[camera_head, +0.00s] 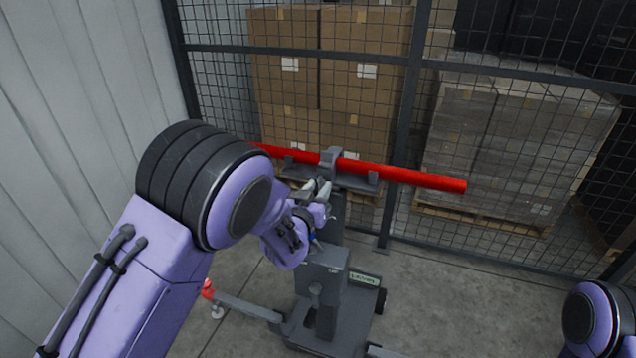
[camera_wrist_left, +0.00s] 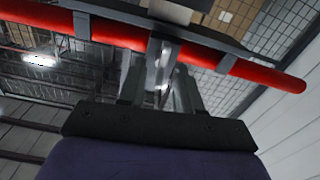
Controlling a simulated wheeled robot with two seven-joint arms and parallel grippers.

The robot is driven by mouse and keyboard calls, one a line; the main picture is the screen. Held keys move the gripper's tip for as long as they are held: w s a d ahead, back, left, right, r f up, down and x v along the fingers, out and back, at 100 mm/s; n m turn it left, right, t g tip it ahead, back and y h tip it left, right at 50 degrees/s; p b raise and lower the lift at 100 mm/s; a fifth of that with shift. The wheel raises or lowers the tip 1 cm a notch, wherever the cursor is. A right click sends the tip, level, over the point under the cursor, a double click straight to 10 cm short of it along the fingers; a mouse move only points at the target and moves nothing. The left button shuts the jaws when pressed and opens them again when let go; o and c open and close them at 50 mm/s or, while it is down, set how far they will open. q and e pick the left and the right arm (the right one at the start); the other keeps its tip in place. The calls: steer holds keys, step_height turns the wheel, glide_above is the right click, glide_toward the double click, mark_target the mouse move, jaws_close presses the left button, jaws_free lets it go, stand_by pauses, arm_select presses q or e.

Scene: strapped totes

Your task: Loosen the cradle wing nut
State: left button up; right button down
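A red pipe (camera_head: 415,178) lies across a grey cradle (camera_head: 355,183) on top of a grey wheeled lift stand (camera_head: 330,285). A grey clamp (camera_head: 328,160) crosses over the pipe. My left gripper (camera_head: 318,187) is at the near side of the cradle, just below the pipe. In the left wrist view its two fingers (camera_wrist_left: 160,85) stand apart, with a grey part of the cradle (camera_wrist_left: 164,50) showing between and beyond them. I cannot make out the wing nut, or whether the fingers touch anything. The pipe (camera_wrist_left: 260,75) also shows above them. My right gripper is out of view.
A dark mesh fence (camera_head: 400,120) stands behind the stand, with stacked cartons (camera_head: 285,75) and a wrapped pallet load (camera_head: 490,140) beyond it. A pale wall (camera_head: 75,80) rises at the left. The stand's leg (camera_head: 245,308) extends left. Concrete floor is clear at the right.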

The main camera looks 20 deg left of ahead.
arm_select(q)
steer(key=shift+w, duration=0.3)
jaws_close()
steer(key=shift+n, duration=0.3)
